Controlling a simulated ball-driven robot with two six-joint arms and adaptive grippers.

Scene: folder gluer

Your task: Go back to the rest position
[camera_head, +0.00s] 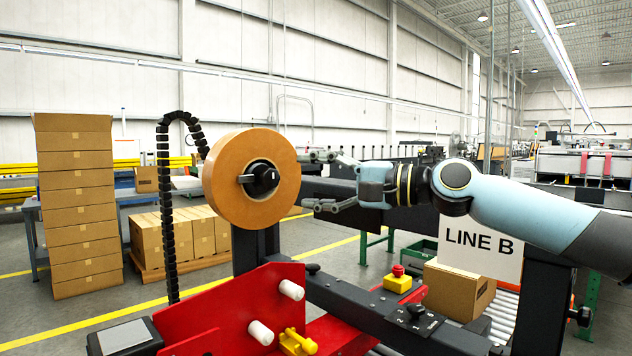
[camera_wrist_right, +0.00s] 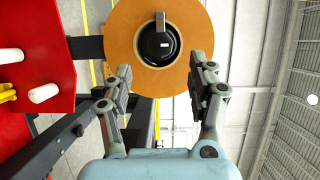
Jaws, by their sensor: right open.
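My right gripper (camera_head: 312,180) is open and empty. In the head view its arm comes in from the right and its fingers point left at the tan tape roll (camera_head: 228,190), beside the roll's right edge. In the right wrist view the two fingertips (camera_wrist_right: 162,80) are spread, with the roll (camera_wrist_right: 122,42) beyond and between them. A black hub with a lever (camera_head: 262,179) sits at the roll's centre. I cannot tell whether a finger touches the roll. My left gripper is not in view.
A red machine plate (camera_head: 225,318) with white rollers stands below the roll. A LINE B sign (camera_head: 480,243) hangs below my right arm. Stacked cartons (camera_head: 76,205) stand at left.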

